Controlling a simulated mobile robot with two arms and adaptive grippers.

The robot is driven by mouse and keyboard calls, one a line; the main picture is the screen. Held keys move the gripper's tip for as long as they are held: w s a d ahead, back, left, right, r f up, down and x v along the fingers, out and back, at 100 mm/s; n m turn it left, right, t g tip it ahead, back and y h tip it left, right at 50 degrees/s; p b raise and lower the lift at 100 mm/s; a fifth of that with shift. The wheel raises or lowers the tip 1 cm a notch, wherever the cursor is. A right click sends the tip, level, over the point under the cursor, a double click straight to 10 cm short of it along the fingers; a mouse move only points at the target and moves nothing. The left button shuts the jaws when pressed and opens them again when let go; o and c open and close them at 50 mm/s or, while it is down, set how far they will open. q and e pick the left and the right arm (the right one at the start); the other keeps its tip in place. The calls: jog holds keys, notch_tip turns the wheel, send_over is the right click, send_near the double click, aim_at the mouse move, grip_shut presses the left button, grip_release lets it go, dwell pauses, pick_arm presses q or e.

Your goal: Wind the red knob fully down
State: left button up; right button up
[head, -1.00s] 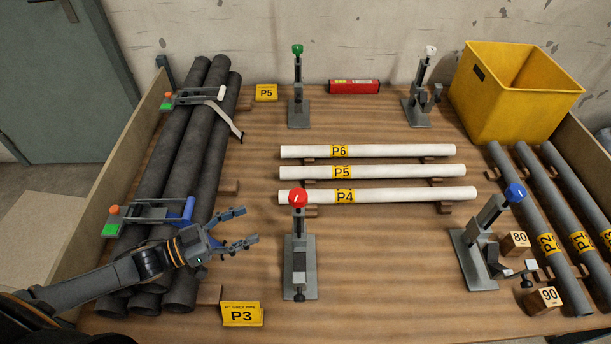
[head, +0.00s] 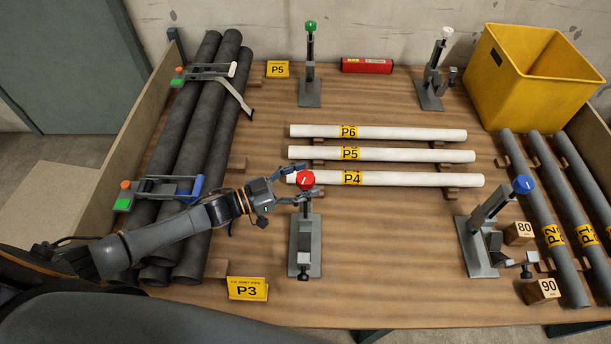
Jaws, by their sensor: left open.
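The red knob (head: 306,179) sits on top of an upright grey clamp stand (head: 304,245) at the front middle of the table. A white mark shows on the knob. My left gripper (head: 301,183) comes in from the left and is open, with its fingers at the knob, one on its far side and one on its near side. I cannot tell whether the fingers touch the knob. My right gripper is not in view.
White pipes (head: 400,180) lie just behind the knob. Dark pipes (head: 190,150) lie under my left arm. Other stands carry a green knob (head: 312,27), a white knob (head: 447,32) and a blue knob (head: 523,184). A yellow bin (head: 520,85) stands at the back right. A P3 sign (head: 248,288) stands at the front.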

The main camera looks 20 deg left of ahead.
pick_arm(q)
jog(key=shift+w+d, duration=0.25)
jog(key=shift+c, duration=0.8)
jog(key=c, duration=1)
jog(key=shift+s+d+r+n+t+y+p, duration=0.1)
jog(key=shift+n+t+y+p, duration=0.4)
jog(key=shift+p, duration=0.05)
jog(key=shift+s+d+r+n+t+y+p, duration=0.1)
jog(key=shift+n+t+y+p, duration=0.4)
jog(key=shift+w+a+f+n+t+y+p, duration=0.15)
jog(key=shift+n+t+y+p, duration=0.3)
jog(key=shift+n+t+y, duration=0.55)
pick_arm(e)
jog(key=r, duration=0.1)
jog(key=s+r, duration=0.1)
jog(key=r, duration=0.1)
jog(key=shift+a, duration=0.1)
